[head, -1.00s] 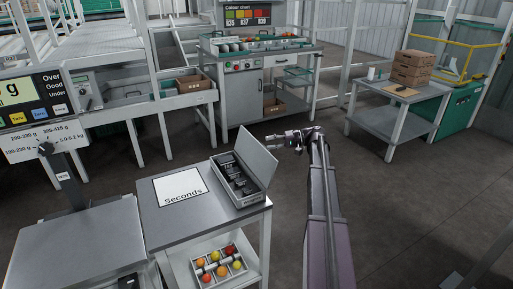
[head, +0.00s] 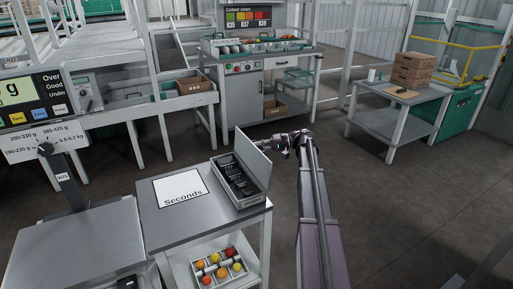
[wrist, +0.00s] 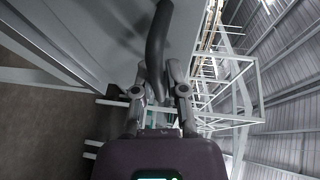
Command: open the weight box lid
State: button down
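The weight box (head: 252,199) is a grey metal box on the right end of the grey bench. Its lid (head: 252,158) stands raised, nearly upright, along the right side of the box. Dark weights (head: 236,178) show inside the box. My gripper (head: 277,143) is just right of the lid's upper part, at about its height. In the wrist view my gripper's two fingers (wrist: 160,72) are apart. A dark curved bar (wrist: 158,40) runs down between them in front of a grey panel. Whether the fingers touch it is unclear.
A white "Seconds" sheet (head: 181,188) lies on the bench left of the box. A tray of tomatoes (head: 218,268) sits on the shelf below. A scale platform (head: 75,250) is at the left. Open floor (head: 400,210) lies to the right.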

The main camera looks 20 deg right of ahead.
jog(key=shift+w+d, duration=0.1)
jog(key=shift+d, duration=0.05)
jog(key=shift+d+f+b, duration=0.3)
jog(key=shift+d+b, duration=0.05)
jog(key=shift+d, duration=0.2)
jog(key=shift+d+f+b, duration=0.3)
jog(key=shift+d+b, duration=0.05)
jog(key=shift+d, duration=0.15)
jog(key=shift+w, duration=0.1)
jog(key=c, duration=0.7)
grip_release()
